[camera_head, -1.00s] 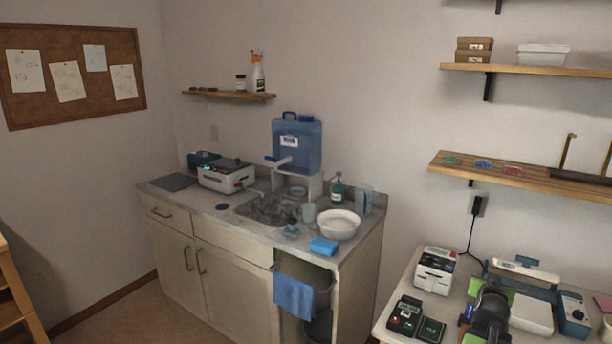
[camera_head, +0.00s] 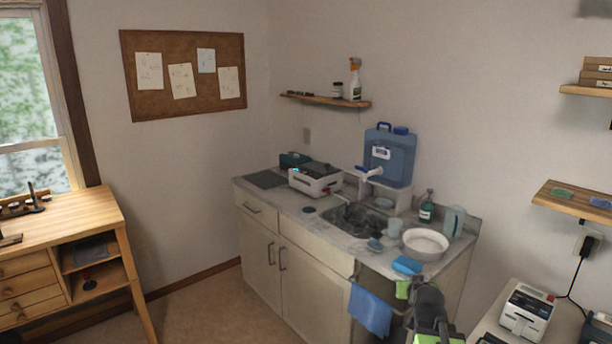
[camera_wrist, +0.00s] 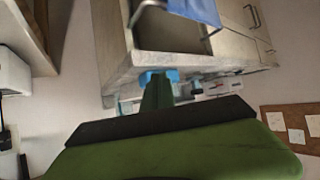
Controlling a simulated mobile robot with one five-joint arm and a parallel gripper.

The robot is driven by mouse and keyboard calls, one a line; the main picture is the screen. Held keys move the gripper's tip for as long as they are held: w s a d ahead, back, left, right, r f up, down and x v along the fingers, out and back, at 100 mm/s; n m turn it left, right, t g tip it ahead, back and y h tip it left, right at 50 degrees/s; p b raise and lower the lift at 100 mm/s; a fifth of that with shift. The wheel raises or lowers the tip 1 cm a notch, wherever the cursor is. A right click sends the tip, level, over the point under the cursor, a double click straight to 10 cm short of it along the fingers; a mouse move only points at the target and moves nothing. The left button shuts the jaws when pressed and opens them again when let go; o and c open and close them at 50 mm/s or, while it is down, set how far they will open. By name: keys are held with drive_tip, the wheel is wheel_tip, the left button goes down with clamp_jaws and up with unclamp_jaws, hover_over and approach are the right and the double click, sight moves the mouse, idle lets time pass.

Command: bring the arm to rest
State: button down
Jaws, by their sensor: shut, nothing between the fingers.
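My gripper (camera_head: 403,289) shows at the lower right of the head view, in front of the right end of the sink counter. Its green fingertips are just below the blue sponge (camera_head: 407,265) in the picture; I cannot tell how far apart they are in depth. My dark arm with green parts rises from the bottom edge. In the wrist view the green fingers (camera_wrist: 157,92) are together and hold nothing. The blue sponge (camera_wrist: 158,76) shows beyond their tips there.
The sink counter (camera_head: 290,206) carries a white bowl (camera_head: 425,244) and a blue water tank (camera_head: 388,155). A blue towel (camera_head: 370,309) hangs at its front. A wooden desk (camera_head: 75,222) stands left; a side table (camera_head: 490,325) is lower right. Open floor lies between desk and counter.

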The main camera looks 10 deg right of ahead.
drive_tip(key=s+a+f+n+g+y+p, duration=0.1)
drive_tip(key=s+a+f+n+g+y, duration=0.15)
drive_tip(key=a, duration=0.95)
drive_tip(key=s+a+f+n+g+y+p, duration=0.1)
drive_tip(key=s+a+f+g, duration=0.3)
drive_tip(key=a, duration=0.9)
drive_tip(key=s+f+g, duration=0.2)
drive_tip(key=s+g, duration=0.2)
drive_tip(key=s, duration=0.6)
drive_tip(key=shift+s+d+f, duration=0.15)
drive_tip(key=shift+d+g, duration=0.1)
drive_tip(key=shift+g, duration=0.15)
